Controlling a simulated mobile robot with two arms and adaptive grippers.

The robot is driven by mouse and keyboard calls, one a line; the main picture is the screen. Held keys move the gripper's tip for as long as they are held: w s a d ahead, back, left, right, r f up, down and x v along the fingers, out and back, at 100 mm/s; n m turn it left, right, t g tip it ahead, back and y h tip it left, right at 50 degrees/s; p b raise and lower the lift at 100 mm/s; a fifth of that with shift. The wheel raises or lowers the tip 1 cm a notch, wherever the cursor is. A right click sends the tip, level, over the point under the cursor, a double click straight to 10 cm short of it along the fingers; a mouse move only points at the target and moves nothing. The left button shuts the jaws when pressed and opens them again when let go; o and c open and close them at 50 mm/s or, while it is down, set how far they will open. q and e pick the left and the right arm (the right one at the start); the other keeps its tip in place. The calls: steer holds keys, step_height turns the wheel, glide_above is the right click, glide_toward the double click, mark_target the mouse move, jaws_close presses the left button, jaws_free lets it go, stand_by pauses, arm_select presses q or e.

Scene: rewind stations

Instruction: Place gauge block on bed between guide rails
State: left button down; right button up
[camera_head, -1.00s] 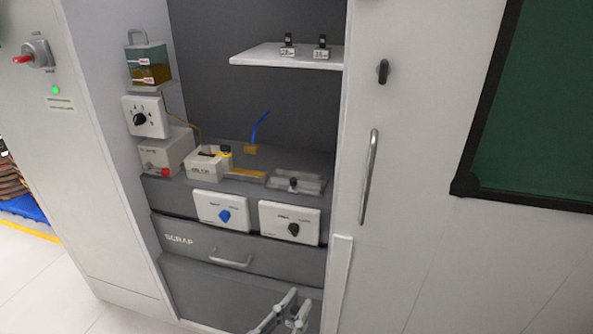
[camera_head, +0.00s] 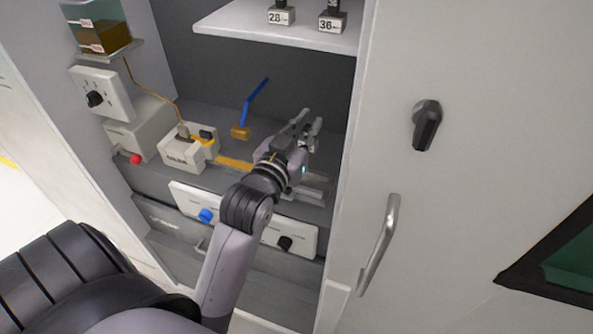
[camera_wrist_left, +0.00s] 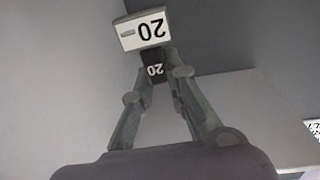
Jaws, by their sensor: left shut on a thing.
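My left gripper (camera_head: 308,132) reaches into the cabinet bay, above the right end of the grey counter. In the left wrist view it (camera_wrist_left: 157,75) is shut on the black grip of a gauge block (camera_wrist_left: 142,32) with a white face marked 20. The block is hardly visible in the head view, hidden by the gripper. A light grey bed with rails (camera_head: 312,194) lies below and in front of the gripper, partly covered by my wrist. I cannot see the room between its rails clearly. My right gripper is not in view.
A white shelf (camera_head: 235,27) above holds blocks marked 28 (camera_head: 281,17) and 36 (camera_head: 331,24). A white box (camera_head: 186,152) and a blue-handled brush (camera_head: 254,105) are left of the gripper. The cabinet door (camera_head: 440,60) bounds the right side.

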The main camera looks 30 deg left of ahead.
arm_select(q)
steer(key=w+a+r+n+y, duration=0.1)
steer(key=a+r, duration=0.3)
steer(key=r, duration=0.3)
steer(key=shift+y, duration=0.4)
steer(key=shift+w+f, duration=0.15)
steer(key=shift+f, duration=4.9)
steer(key=shift+w+f, duration=0.1)
steer(key=shift+f, duration=4.9)
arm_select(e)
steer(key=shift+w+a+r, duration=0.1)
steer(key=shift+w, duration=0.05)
arm_select(q)
steer(key=shift+b, duration=0.3)
